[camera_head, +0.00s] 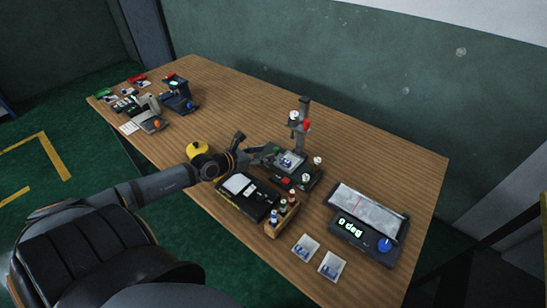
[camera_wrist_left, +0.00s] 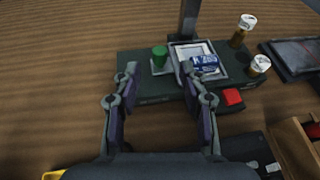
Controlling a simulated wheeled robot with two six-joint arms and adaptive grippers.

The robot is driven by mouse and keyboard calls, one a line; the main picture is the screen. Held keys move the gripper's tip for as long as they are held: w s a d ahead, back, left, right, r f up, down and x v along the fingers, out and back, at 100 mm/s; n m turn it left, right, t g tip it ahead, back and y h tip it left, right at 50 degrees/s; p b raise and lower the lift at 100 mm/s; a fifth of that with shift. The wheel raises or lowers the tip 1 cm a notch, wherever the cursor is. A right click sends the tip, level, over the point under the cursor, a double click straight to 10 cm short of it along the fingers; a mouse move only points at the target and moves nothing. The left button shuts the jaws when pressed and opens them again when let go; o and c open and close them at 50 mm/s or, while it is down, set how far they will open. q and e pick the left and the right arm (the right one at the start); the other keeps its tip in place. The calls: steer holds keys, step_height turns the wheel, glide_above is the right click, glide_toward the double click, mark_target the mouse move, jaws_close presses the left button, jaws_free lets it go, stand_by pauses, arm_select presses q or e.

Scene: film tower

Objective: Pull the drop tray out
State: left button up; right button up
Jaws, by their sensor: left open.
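The tower device has a dark base (camera_head: 311,180) and an upright post (camera_head: 303,112). A silver square tray (camera_wrist_left: 180,48) with a blue-and-white item (camera_wrist_left: 204,63) lies on the base; the tray also shows in the head view (camera_head: 290,156). A green knob (camera_wrist_left: 160,58) stands on the base left of the tray, and a red button (camera_wrist_left: 233,97) sits at the front right. My left gripper (camera_head: 270,153) is open and empty at the base's left side. My right gripper is not in view.
A black case (camera_head: 247,198) and a wooden rack of small bottles (camera_head: 282,215) stand in front of the device. A tilt instrument reading 0 deg (camera_head: 368,222) is at the right. Two pale cards (camera_head: 306,248) lie near the front edge.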

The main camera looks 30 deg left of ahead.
arm_select(q)
steer(key=b+x, duration=0.1)
steer(key=x, duration=0.3)
steer(key=shift+w+f, duration=0.1)
steer(key=shift+w+d+f+b, duration=0.1)
steer(key=shift+w+b, duration=0.3)
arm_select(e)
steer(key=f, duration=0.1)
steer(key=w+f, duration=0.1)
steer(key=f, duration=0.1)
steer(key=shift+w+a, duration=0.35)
arm_select(q)
steer(key=shift+c, duration=1.3)
jaws_close()
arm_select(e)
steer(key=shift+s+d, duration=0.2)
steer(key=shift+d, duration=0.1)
